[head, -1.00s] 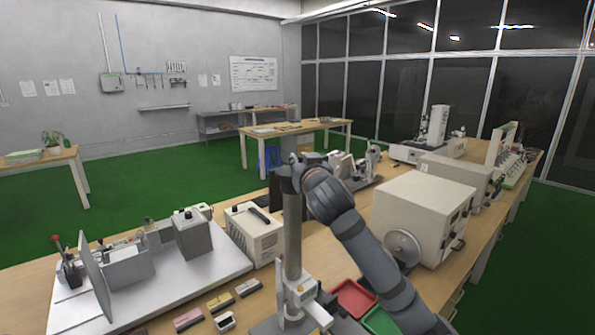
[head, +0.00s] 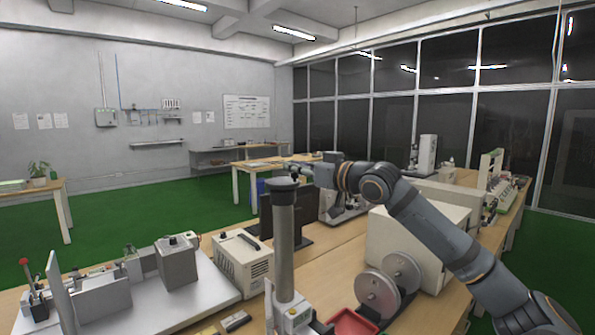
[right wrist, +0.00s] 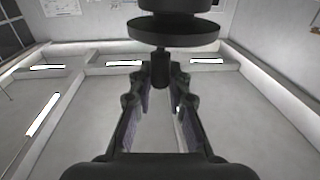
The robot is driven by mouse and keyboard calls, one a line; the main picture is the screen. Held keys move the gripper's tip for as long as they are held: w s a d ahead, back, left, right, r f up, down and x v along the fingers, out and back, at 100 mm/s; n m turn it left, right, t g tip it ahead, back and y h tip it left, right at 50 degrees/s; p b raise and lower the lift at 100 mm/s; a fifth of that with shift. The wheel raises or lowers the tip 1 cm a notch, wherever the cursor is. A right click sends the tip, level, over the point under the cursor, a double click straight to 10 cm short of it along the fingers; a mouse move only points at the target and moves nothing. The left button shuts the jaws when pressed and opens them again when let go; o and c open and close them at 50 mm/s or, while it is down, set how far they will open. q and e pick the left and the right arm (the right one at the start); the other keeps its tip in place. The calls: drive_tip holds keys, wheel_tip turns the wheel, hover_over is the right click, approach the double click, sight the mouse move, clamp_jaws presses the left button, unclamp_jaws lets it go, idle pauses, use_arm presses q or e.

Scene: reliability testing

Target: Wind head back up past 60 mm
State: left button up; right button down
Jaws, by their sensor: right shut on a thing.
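A grey column (head: 285,235) with a dark round cap (head: 283,184) stands front centre in the head view. A pale head block (head: 293,315) sits low on it, partly cut by the frame edge. My right gripper (head: 299,173) is at the column top, beside and just above the cap. In the right wrist view, dark round discs (right wrist: 176,40) are ahead, and the gripper fingertips (right wrist: 160,76) close on a dark knob stem (right wrist: 160,62) below them. Any scale reading is too small to read. My left gripper is not in view.
A red tray (head: 352,322) and round metal discs (head: 377,293) are right of the column. A beige box instrument (head: 243,262) stands left of it, by a white base plate (head: 215,296). A large beige cabinet (head: 440,225) stands at right, behind my arm.

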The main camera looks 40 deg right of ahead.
drive_tip(key=shift+a+f, duration=0.1)
drive_tip(key=shift+f, duration=0.15)
drive_tip(key=c, duration=1.6)
unclamp_jaws()
drive_tip(key=shift+w, duration=0.1)
drive_tip(key=o, duration=0.3)
drive_tip(key=shift+w+a+f, duration=0.1)
drive_tip(key=shift+w, duration=0.25)
drive_tip(key=shift+s+r, duration=0.2)
drive_tip(key=shift+s, duration=0.05)
drive_tip(key=shift+r, duration=0.3)
wheel_tip(320, 180, up, 9)
drive_tip(key=shift+w+r, duration=0.1)
drive_tip(key=shift+w, duration=0.05)
